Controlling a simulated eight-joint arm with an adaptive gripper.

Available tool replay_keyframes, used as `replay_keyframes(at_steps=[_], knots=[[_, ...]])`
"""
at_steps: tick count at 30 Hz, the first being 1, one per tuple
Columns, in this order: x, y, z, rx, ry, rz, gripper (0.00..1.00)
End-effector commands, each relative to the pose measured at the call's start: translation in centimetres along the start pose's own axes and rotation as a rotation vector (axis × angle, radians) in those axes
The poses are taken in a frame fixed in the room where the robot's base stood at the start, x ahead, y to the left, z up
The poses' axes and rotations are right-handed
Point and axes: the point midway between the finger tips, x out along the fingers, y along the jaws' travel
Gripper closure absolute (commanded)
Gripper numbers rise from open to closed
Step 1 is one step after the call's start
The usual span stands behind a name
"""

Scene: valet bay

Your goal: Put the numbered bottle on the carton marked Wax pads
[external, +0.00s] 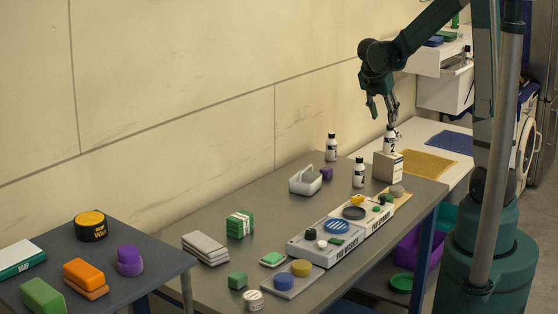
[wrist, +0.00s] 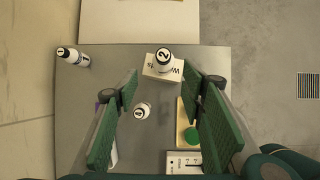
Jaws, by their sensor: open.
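A white bottle with a dark cap, numbered 2 (external: 390,144), stands upright on a small pale carton (external: 388,168); they also show in the wrist view as bottle (wrist: 163,58) and carton (wrist: 151,72). The carton's lettering is partly hidden; a "W" shows. My gripper (external: 383,114) is open just above the bottle, fingers pointing down; its fingers (wrist: 162,88) are spread wide in the wrist view. Two other numbered bottles stand on the grey table: one at the back (external: 331,148), marked 1 in the wrist view (wrist: 67,54), and one nearer (external: 359,174), also in the wrist view (wrist: 142,111).
A white caddy (external: 305,181) and a purple block (external: 326,174) stand left of the bottles. A side table with a yellow mat (external: 427,164) lies beyond.

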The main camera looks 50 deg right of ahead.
Motion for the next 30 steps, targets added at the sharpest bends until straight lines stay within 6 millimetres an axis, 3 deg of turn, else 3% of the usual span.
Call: replay_keyframes(at_steps=[17,30], knots=[[-11.2,-1.3,-9.6,0.472,0.140,0.176,0.60],[-18.2,-4.4,-17.4,0.856,0.328,0.243,0.60]])
